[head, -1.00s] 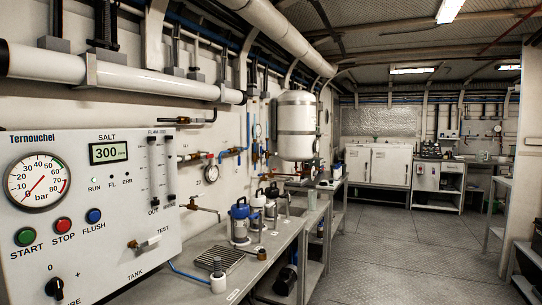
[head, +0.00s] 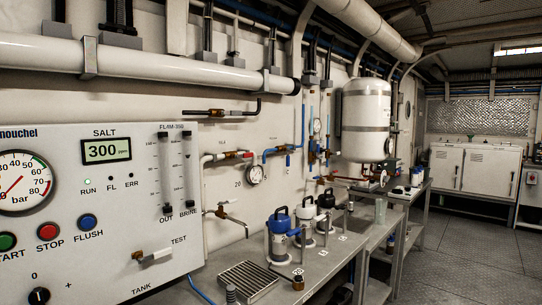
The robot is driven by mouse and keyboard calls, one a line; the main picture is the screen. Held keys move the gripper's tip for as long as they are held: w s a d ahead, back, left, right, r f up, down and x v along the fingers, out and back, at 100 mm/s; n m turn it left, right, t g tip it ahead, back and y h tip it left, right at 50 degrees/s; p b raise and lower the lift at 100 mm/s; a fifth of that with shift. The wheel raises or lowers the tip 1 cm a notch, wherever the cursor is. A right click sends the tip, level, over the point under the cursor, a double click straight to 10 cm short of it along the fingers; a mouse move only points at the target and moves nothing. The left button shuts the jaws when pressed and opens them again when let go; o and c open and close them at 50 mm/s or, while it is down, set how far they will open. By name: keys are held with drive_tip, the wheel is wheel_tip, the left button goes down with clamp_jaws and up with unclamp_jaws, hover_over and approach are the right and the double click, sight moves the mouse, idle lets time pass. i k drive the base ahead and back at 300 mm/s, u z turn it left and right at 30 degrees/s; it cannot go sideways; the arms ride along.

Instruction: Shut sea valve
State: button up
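I cannot tell which valve is the sea valve, as the small wall labels are unreadable. A valve with a red handle (head: 244,154) sits on the wall pipework right of the white control panel (head: 115,225). A brass tap (head: 224,212) is lower on the wall. A brass fitting (head: 222,112) sits on a dark pipe above. More valves with red parts (head: 325,179) are farther along. My gripper is not in view.
A metal bench (head: 330,250) runs along the wall below the pipes, bearing a blue-topped canister (head: 279,240), other canisters and a drain grate (head: 247,279). A white tank (head: 365,120) hangs beyond. Open floor (head: 465,255) lies to the right.

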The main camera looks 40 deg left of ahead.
sight(246, 155)
drive_tip(key=u, duration=0.1)
drive_tip(key=i, duration=0.7)
drive_tip(key=u, duration=1.1)
drive_tip(key=i, duration=0.7)
drive_tip(key=u, duration=0.8)
drive_tip(key=k, duration=0.6)
drive_tip(key=z, duration=0.6)
drive_tip(key=i, duration=1.35)
drive_tip(key=u, duration=0.85)
